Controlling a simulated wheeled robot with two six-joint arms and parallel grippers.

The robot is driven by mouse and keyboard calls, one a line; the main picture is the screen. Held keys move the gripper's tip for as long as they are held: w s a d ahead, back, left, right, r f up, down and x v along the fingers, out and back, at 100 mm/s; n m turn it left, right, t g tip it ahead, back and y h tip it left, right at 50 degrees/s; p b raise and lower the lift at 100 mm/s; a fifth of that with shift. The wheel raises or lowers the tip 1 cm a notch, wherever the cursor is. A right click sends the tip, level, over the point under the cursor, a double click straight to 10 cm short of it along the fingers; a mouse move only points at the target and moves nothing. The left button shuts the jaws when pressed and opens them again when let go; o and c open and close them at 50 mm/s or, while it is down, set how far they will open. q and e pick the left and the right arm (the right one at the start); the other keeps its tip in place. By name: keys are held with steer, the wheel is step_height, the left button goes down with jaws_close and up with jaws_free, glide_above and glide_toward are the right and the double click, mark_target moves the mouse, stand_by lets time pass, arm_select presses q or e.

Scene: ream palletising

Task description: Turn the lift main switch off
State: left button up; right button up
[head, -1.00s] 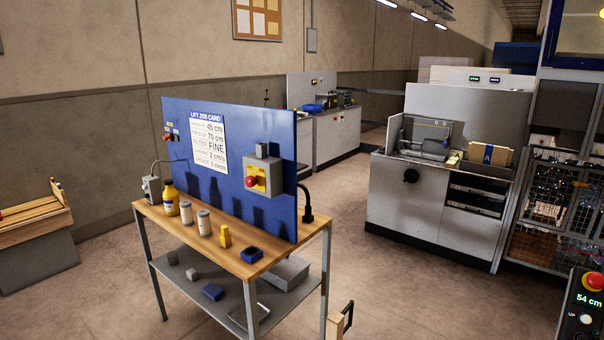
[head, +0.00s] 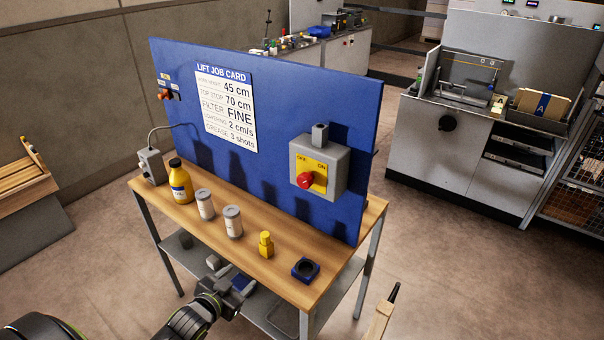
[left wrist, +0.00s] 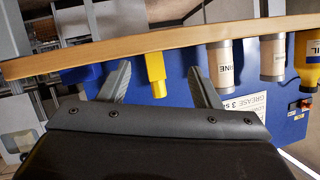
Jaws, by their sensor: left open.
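The lift main switch is a grey box with a yellow plate (head: 321,167) on the right part of the blue panel. Its plate is marked OFF on the left and ON on the right. A red knob (head: 305,180) sits low on the plate; I cannot tell which mark it points to. My left gripper (head: 226,287) is low in front of the bench, well below and left of the switch. In the left wrist view, my left gripper (left wrist: 160,84) has its fingers spread and nothing between them. The switch is not clearly seen there. My right gripper is not in view.
A job card (head: 225,108) is on the panel. Open floor lies to the right.

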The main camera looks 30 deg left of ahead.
arm_select(q)
steer(key=w+d+r+m+t+h+p, duration=0.1)
steer(key=w+d+r+t+h, duration=0.15)
steer(key=r, duration=1.05)
steer(key=m+t+h+p, duration=0.1)
steer(key=m+t, duration=0.1)
glide_toward(302, 183)
steer(key=shift+g, duration=0.25)
steer(key=w, duration=0.5)
steer(key=w+d, duration=0.1)
steer(key=w, duration=0.2)
steer(key=shift+w+d+r, duration=0.1)
steer(key=shift+w+r, duration=0.2)
steer(key=shift+w, duration=0.7)
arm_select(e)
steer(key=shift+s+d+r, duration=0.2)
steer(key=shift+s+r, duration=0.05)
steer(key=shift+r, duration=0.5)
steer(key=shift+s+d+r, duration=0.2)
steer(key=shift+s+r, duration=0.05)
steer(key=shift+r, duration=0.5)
arm_select(q)
steer(key=c, duration=1)
